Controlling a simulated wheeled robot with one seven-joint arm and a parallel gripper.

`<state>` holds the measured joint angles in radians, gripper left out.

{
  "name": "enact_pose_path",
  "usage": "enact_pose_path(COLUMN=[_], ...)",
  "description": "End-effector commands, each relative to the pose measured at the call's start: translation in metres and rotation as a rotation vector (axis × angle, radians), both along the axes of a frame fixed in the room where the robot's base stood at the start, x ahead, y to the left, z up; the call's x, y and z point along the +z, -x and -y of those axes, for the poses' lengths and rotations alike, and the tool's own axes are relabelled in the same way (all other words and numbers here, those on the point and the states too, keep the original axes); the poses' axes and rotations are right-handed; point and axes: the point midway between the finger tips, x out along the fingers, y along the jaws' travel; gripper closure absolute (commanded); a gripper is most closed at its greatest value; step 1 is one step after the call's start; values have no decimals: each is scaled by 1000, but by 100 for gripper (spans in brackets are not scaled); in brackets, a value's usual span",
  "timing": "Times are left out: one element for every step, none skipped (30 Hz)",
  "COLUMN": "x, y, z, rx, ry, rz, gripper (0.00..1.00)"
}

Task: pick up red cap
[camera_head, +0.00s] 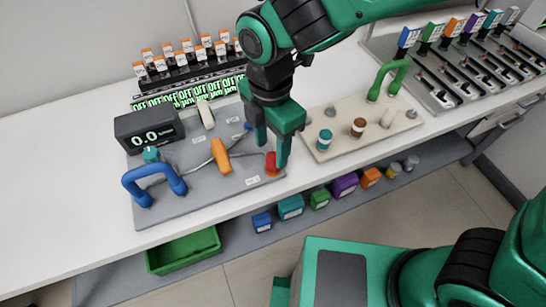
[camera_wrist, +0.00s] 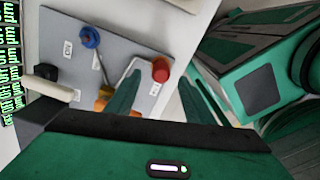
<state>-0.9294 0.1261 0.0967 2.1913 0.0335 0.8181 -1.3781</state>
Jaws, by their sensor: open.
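The red cap (camera_head: 271,163) is at the right end of the grey panel (camera_head: 190,200), on the end of a pipe. In the wrist view the red cap (camera_wrist: 161,70) shows upright and round, near the panel's edge. My gripper (camera_head: 273,153) is open, pointing down over the red cap. In the head view one finger partly covers the cap's right side. In the wrist view the cap appears between the two fingertips of my gripper (camera_wrist: 160,78), with visible gaps on both sides. I cannot tell how far the fingertips reach down beside it.
The panel also bears an orange handle (camera_head: 221,156), a white lever (camera_head: 205,114), a large blue handle (camera_head: 153,186) and a black display (camera_head: 148,129). A beige board (camera_head: 345,148) with small cylinders stands to the right. A green bin (camera_head: 184,250) is below the table edge.

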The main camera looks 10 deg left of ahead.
Motion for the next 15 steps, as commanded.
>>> enact_pose_path(x=[-8,-13,-19,-23,-27,-31,-33,-35,-38,-39,-39,-40,-40,-39,-39], y=[0,0,-1,-1,-1,-1,-1,-1,-1,-1,-1,-1,-1,-1,-1], z=[2,3,4,4,4,3,3,3,3,3,3,3,3,3,3], rx=[1,1,0,0,1,1,1,1,1,0,0,0,0,0,0], ry=[4,4,3,4,4,1,1,1,0,0,0,0,0,-1,-1], rz=[-2,-2,-1,-2,-2,-1,-1,-1,0,0,0,0,0,1,1], gripper=[52,52,52,52,52,52,52,52,52,52,52,52,52,52,52])
